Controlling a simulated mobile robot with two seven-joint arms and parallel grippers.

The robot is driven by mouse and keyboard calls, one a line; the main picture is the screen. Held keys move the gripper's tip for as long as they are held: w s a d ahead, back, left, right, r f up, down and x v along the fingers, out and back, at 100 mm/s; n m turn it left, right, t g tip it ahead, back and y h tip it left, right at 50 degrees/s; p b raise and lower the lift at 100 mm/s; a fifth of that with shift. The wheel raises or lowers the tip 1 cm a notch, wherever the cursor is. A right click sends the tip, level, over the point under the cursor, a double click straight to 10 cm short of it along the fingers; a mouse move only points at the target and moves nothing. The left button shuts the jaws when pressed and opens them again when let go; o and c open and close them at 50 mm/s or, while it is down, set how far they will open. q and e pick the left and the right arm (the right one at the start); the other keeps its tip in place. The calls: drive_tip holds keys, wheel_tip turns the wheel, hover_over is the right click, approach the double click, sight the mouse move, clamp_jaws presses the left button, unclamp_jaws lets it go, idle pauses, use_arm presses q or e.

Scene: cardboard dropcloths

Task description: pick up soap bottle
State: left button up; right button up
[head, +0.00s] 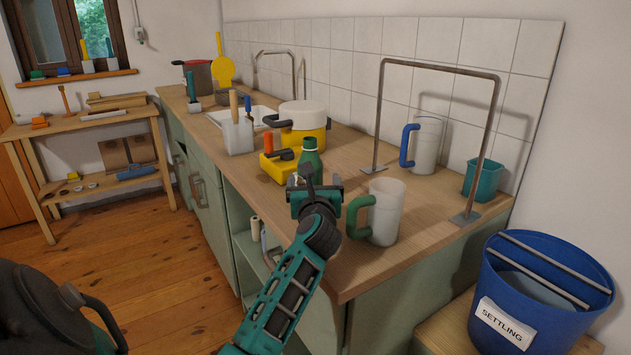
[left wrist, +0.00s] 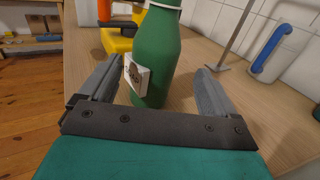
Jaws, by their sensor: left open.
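The soap bottle is a green bottle with a small pale label (left wrist: 158,60). It stands upright on the wooden counter, and in the head view its upper part (head: 309,158) shows just beyond my left gripper (head: 314,186). In the left wrist view my left gripper (left wrist: 150,92) is open, with one finger on each side of the bottle's lower part. A gap shows between each finger and the bottle, wider on the right. The bottle's base is partly hidden by the gripper in the head view. My right gripper is not in view.
A white mug with a green handle (head: 386,212) stands close right of the gripper. A metal frame (head: 437,68) rises behind it. A yellow item (head: 276,168) and a yellow pot (head: 303,138) stand left of and behind the bottle. The blue bucket (head: 535,300) is lower right.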

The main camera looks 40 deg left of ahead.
use_arm(q)
drive_tip(key=shift+w+a, duration=0.25)
drive_tip(key=shift+a, duration=0.2)
drive_tip(key=b+x, duration=0.1)
drive_tip(key=x, duration=0.2)
drive_tip(key=shift+a, duration=0.3)
drive_tip(key=shift+w+a, duration=0.45)
drive_tip(key=shift+w, duration=0.05)
drive_tip(key=shift+c, duration=0.8)
drive_tip(key=c, duration=1.1)
drive_tip(key=shift+r, duration=0.2)
